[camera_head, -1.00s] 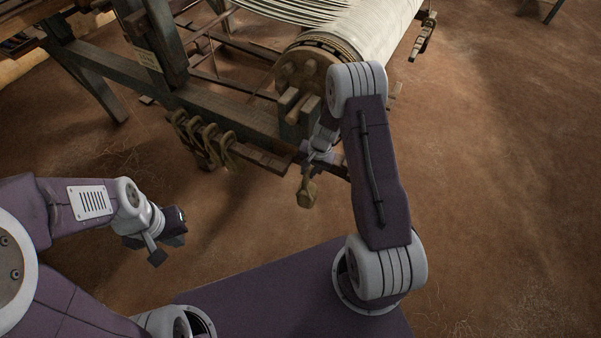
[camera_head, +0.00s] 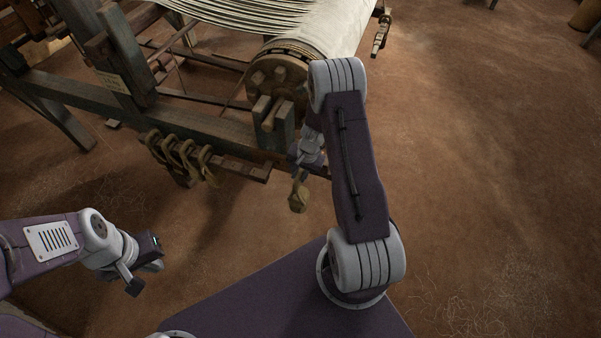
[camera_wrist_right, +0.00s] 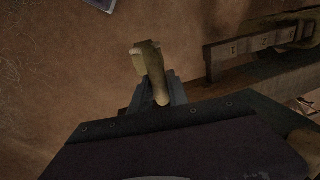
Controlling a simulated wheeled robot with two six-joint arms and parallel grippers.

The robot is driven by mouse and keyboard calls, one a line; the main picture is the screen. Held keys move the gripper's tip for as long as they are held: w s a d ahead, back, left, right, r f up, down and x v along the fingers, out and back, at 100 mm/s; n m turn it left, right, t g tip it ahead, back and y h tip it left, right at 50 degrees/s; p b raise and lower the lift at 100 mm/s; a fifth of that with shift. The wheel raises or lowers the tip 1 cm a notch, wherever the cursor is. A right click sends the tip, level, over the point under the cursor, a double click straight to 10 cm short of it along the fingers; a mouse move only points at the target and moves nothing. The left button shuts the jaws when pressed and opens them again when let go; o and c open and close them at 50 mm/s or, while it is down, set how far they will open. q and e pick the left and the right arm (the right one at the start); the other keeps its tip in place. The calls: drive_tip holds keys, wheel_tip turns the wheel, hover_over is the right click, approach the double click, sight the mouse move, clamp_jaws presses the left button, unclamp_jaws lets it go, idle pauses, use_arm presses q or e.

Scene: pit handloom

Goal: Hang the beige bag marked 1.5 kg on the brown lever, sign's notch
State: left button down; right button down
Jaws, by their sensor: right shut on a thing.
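A small beige bag (camera_head: 298,197) hangs below my right gripper (camera_head: 297,164), in front of the loom's near corner. In the right wrist view the bag (camera_wrist_right: 148,62) shows at the tips of my right gripper (camera_wrist_right: 165,92), which is shut on it. Its marking cannot be read. My left gripper (camera_head: 146,272) is open and empty over bare floor.
Several looped beige bags (camera_head: 183,155) hang on a wooden rail at the loom's front. The cloth beam (camera_head: 275,80) stands behind my right arm. A numbered strip (camera_wrist_right: 252,45) lies at right in the right wrist view. The floor to the right is clear.

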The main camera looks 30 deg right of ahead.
sight(297, 180)
drive_tip(key=shift+s+a+f+b, duration=0.1)
drive_tip(key=shift+s+a+b, duration=0.9)
drive_tip(key=shift+a+b, duration=0.25)
drive_tip(key=shift+s+a+r+b, duration=0.35)
drive_tip(key=shift+s+a+b, duration=0.3)
drive_tip(key=shift+s+a, duration=0.25)
drive_tip(key=shift+s+a+r+b, duration=0.3)
drive_tip(key=shift+s+a+b, duration=0.35)
drive_tip(key=shift+a, duration=0.3)
drive_tip(key=shift+s, duration=0.1)
